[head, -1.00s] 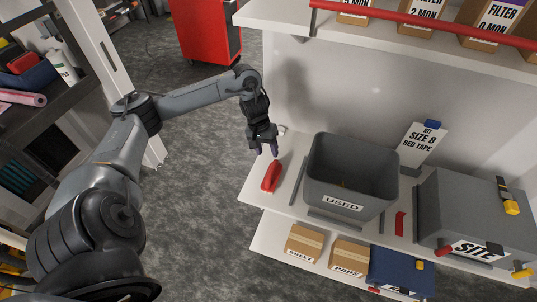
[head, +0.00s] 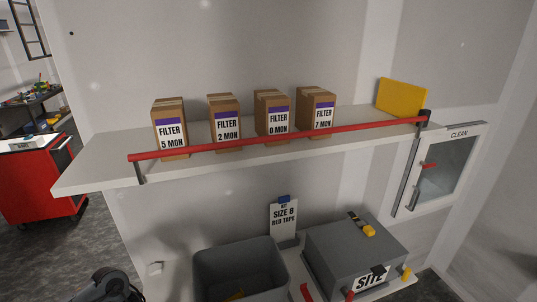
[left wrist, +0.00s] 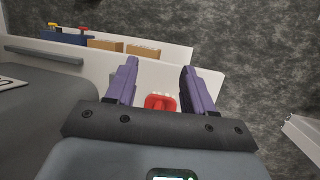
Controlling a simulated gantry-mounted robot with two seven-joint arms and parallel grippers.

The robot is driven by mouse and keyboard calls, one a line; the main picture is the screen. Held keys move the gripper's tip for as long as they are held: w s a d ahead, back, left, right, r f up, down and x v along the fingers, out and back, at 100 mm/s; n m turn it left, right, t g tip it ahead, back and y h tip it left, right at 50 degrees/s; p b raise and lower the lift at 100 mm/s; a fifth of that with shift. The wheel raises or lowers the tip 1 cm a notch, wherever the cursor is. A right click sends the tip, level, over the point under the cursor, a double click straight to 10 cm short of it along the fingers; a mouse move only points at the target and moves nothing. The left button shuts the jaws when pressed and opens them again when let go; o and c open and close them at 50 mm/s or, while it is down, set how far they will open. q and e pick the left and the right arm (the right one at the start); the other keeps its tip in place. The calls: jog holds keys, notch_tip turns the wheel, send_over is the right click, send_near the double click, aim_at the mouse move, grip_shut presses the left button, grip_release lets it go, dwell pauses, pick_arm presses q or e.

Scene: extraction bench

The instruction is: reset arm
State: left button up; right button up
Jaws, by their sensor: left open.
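My left gripper (left wrist: 158,72) shows in the left wrist view with its two purple fingers apart and nothing held between them. Beyond and between the fingers, a red object (left wrist: 160,102) lies on the white shelf (left wrist: 225,95); it appears apart from the fingers. In the head view only a dark part of my left arm shows at the bottom left edge, and the gripper itself is out of frame. My right gripper is in neither view.
The grey USED bin (head: 240,268) and grey SITE case (head: 355,252) stand on the lower shelf. Above, boxes including FILTER 5 MON (head: 171,130) stand behind a red rail (head: 290,140). A CLEAN cabinet (head: 445,165) is at right, a red cart (head: 40,180) at left.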

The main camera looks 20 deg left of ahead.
pick_arm(q)
jog(key=s+d+f+m+h+p, duration=0.1)
jog(key=s+d+h+p, duration=0.15)
jog(key=d, duration=0.75)
jog(key=s+d+f+h+p, duration=0.15)
jog(key=s+d, duration=0.25)
jog(key=d, duration=0.6)
jog(key=d+r+m+t+p, duration=0.15)
jog(key=d+r+t, duration=0.25)
jog(key=d, duration=0.6)
jog(key=w+r+t+y+p, duration=0.2)
jog(key=w+r+t+y, duration=0.15)
jog(key=r, duration=0.55)
jog(key=s+a+r+m+g+y, duration=0.3)
jog(key=s+a+r+m+y, duration=0.1)
jog(key=a+m, duration=0.3)
jog(key=shift+a+r, duration=0.15)
jog(key=shift+a, duration=1.05)
jog(key=shift+m, duration=0.25)
